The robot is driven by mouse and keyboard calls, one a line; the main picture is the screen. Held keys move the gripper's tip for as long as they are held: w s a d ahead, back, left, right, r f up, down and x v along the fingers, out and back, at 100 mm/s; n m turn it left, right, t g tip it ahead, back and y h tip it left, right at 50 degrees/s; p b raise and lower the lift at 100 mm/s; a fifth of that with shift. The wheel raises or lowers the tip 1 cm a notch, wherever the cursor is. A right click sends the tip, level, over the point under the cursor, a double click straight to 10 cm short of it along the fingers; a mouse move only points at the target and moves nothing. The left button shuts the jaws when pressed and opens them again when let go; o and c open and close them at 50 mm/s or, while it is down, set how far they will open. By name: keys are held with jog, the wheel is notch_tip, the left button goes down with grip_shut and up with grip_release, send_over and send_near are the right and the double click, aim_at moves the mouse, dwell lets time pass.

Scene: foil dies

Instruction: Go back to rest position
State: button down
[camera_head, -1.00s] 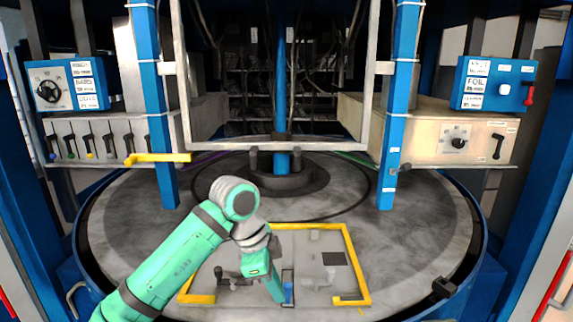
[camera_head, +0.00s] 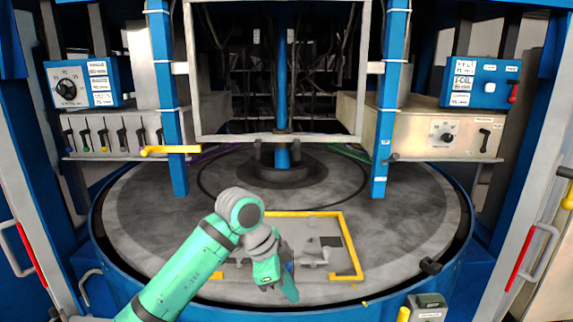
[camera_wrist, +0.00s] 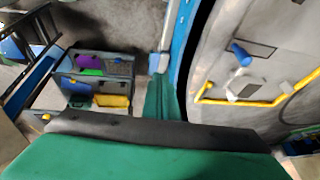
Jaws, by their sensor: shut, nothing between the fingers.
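My arm reaches from the bottom left of the head view over the front of the round grey table. My gripper (camera_head: 287,287) is at its end, shut and empty, above the front part of the yellow-framed die plate (camera_head: 345,250). The arm covers the left part of the plate. In the wrist view my teal gripper body fills the bottom and hides what lies behind it. The die plate also shows in the upper right of that view (camera_wrist: 262,103), with a blue knob (camera_wrist: 241,54) on it.
The round table (camera_head: 415,215) has bare space on both sides. Blue posts (camera_head: 168,100) and (camera_head: 392,100) stand over it. A yellow handle (camera_head: 170,150) sticks out at left. Red-and-grey rails (camera_head: 527,255) flank the front. A tool cart with coloured bins (camera_wrist: 100,78) shows in the wrist view.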

jog(key=w+d+f+n+t+h, duration=0.2)
jog(key=d+f+n+t+h, duration=0.15)
jog(key=d, duration=0.55)
jog(key=w+d+f+n+t+h, duration=0.1)
jog(key=d+f+n+t+h, duration=0.2)
jog(key=d, duration=0.6)
jog(key=s+f+n+t, duration=0.3)
jog(key=f+n+t, duration=0.2)
jog(key=f+n, duration=0.25)
jog(key=s+a+f+n+t+y, duration=0.1)
jog(key=s+a+f+n+y, duration=0.3)
jog(key=s+f, duration=0.5)
jog(key=s+a+f+n+t+y, duration=0.25)
jog(key=s+a+f+y, duration=0.3)
jog(key=s, duration=0.65)
jog(key=s+a+r+m, duration=0.1)
jog(key=s+a, duration=0.2)
jog(key=s, duration=0.3)
jog(key=s+a+r+y, duration=0.1)
jog(key=s+a, duration=0.2)
jog(key=s, duration=0.4)
jog(key=s+a+r+m+g, duration=0.1)
jog(key=s+a, duration=0.2)
jog(key=s, duration=0.4)
jog(key=shift+s+a+r+m, duration=0.2)
jog(key=shift+s+r+m, duration=0.05)
jog(key=shift+m, duration=0.1)
